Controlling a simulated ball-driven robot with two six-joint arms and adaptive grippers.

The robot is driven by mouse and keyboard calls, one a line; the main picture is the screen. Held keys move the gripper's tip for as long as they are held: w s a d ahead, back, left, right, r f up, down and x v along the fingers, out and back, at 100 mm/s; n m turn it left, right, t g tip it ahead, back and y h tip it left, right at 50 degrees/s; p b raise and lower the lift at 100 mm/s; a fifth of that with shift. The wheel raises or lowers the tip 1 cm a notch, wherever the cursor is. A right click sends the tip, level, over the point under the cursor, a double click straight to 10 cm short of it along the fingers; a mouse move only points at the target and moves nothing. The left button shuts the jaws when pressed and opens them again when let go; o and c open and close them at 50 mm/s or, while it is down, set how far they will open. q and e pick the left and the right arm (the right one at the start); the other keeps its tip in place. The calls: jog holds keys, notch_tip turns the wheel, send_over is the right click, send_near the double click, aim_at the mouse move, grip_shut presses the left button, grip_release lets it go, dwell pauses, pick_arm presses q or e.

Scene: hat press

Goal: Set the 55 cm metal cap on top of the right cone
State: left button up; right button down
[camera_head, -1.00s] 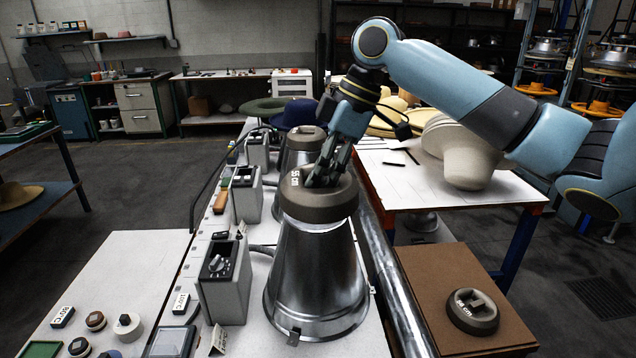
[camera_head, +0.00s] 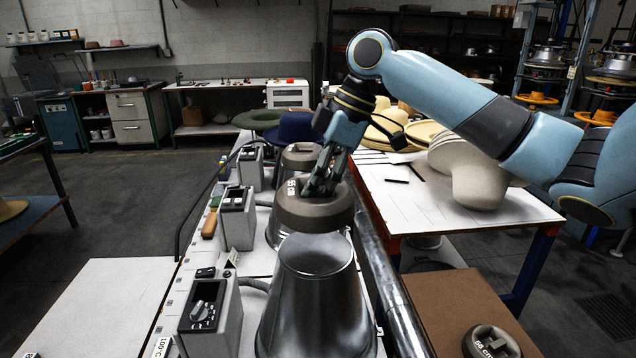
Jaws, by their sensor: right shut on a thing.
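The metal cap marked 55 cm (camera_head: 314,212) is dark grey-brown and round. My right gripper (camera_head: 318,188) is shut on its top and holds it roughly level. The cap is apart from the near metal cone (camera_head: 312,305), above or just beyond its top. The cone's open top rim shows uncovered below the cap in the head view. My left gripper is not in view.
Control boxes (camera_head: 210,312) stand left of the cones. A metal rail (camera_head: 385,285) runs along their right. Another cap (camera_head: 491,343) lies on a brown board (camera_head: 450,300) at lower right. A white table (camera_head: 420,210) with hats stands behind.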

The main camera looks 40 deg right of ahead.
jog(key=shift+w+f+b, duration=0.1)
jog(key=shift+f+b, duration=1.8)
jog(key=shift+f, duration=0.05)
notch_tip(320, 180, down, 2)
jog(key=shift+f+b, duration=0.1)
jog(key=shift+b, duration=1.05)
jog(key=shift+f, duration=0.85)
jog(key=shift+f+p, duration=0.1)
jog(key=shift+p, duration=0.4)
jog(key=c, duration=1.1)
grip_release()
jog(key=shift+a, duration=0.1)
jog(key=shift+c, duration=0.2)
